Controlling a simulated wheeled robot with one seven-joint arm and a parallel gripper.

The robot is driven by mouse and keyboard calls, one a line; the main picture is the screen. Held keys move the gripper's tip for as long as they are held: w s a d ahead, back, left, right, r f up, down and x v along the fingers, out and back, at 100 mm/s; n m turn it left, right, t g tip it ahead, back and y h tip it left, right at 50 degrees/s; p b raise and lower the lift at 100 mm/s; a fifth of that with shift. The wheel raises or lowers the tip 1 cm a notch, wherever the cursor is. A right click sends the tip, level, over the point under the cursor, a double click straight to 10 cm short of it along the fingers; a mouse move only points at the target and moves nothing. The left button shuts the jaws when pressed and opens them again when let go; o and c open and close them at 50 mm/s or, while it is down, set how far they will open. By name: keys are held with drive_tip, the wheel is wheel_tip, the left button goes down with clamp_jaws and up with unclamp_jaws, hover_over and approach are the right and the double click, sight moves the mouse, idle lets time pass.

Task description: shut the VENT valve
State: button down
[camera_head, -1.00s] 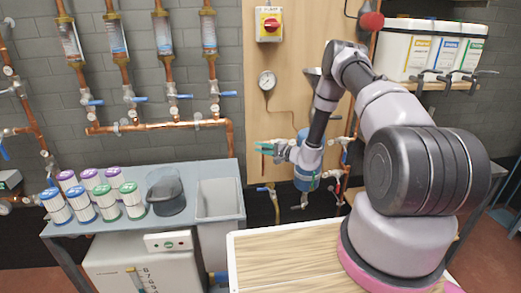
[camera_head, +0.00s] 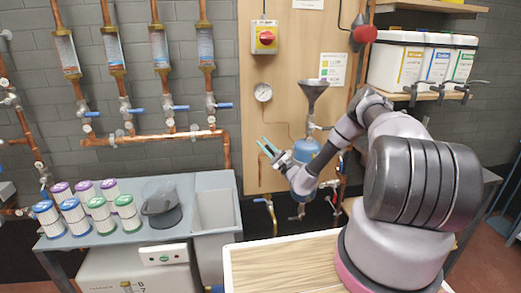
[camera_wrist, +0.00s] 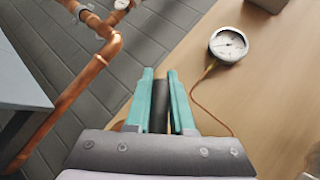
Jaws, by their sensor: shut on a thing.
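My gripper (camera_head: 267,147) is in front of the wooden board, left of the blue vessel (camera_head: 306,150), its teal fingers tilted up and left. In the wrist view my gripper (camera_wrist: 160,76) is shut on a dark thing (camera_wrist: 158,120) between the fingers; what it is cannot be told. No VENT label is legible, so I cannot tell which valve is VENT.
A pressure gauge (camera_head: 263,92) with a thin copper line hangs on the board; it also shows in the wrist view (camera_wrist: 229,44). Copper pipes with blue-handled valves (camera_head: 221,105) run along the left wall. A grey bench (camera_head: 160,238) holds several filter cartridges.

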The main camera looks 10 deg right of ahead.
drive_tip(key=shift+d+r+m+t+h, duration=0.3)
drive_tip(key=shift+d+m+t+h, duration=0.9)
drive_tip(key=shift+m, duration=1.15)
drive_tip(key=shift+d+r+m+t+h, duration=0.3)
drive_tip(key=shift+d+m+t+h, duration=0.35)
drive_tip(key=shift+m+t+h, duration=1.15)
drive_tip(key=shift+d+r+m+t+h, duration=0.3)
drive_tip(key=shift+d+m+t+h, duration=0.6)
drive_tip(key=shift+m+h, duration=1.45)
drive_tip(key=shift+m+y, duration=0.35)
drive_tip(key=shift+m, duration=0.35)
drive_tip(key=c, duration=0.8)
unclamp_jaws()
drive_tip(key=v, duration=1)
drive_tip(key=shift+s+d+f, duration=0.1)
drive_tip(key=shift+s+f, duration=0.15)
